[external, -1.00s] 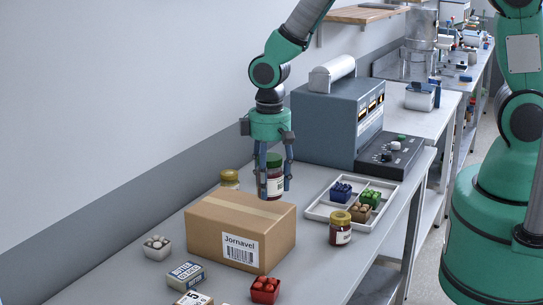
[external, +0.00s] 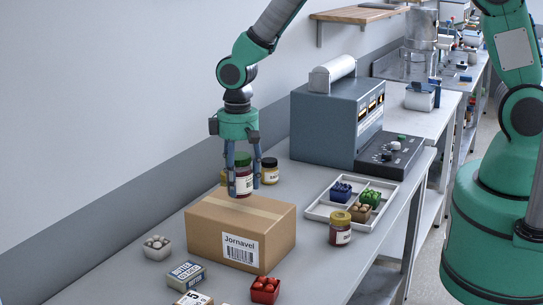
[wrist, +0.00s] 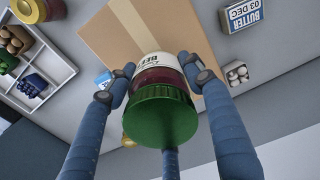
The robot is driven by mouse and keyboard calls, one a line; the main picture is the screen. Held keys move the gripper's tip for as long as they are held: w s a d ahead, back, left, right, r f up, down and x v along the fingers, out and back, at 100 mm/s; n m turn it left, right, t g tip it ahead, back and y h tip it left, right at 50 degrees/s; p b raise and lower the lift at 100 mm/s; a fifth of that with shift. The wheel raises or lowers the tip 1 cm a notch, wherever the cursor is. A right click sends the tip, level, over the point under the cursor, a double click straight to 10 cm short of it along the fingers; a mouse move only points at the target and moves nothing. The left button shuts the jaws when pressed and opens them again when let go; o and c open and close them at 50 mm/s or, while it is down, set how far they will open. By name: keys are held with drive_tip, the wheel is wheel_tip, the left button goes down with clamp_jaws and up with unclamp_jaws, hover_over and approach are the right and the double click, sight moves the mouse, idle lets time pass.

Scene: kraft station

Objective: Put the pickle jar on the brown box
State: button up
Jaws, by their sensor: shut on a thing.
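My gripper (external: 243,190) is shut on a green-lidded jar (external: 243,172) with dark red contents and holds it upright over the rear part of the brown box. In the wrist view the same jar (wrist: 163,110) sits between the fingers, and its partly hidden label seems to begin "BEE". I cannot read "pickle" on any jar. The brown box (external: 222,235), marked Jornavel, stands closed on the table, with a bare taped top. In the wrist view the box (wrist: 110,40) lies beyond the jar. The gap between jar and box is hard to judge.
A dark-lidded jar (external: 270,172) and a mostly hidden jar (external: 224,177) stand behind the box. A gold-lidded jar (external: 340,230) and a white divided tray (external: 320,209) are to the right. Small cartons, including a butter box (external: 187,274), lie in front.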

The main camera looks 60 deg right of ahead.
sight(239, 156)
drive_tip(key=shift+f+p, duration=0.4)
drive_tip(key=shift+f, duration=1.3)
drive_tip(key=shift+f, duration=0.15)
drive_tip(key=o, duration=1.8)
wheel_tip(239, 156, up, 12)
drive_tip(key=shift+r+b, duration=0.15)
drive_tip(key=shift+b, duration=0.7)
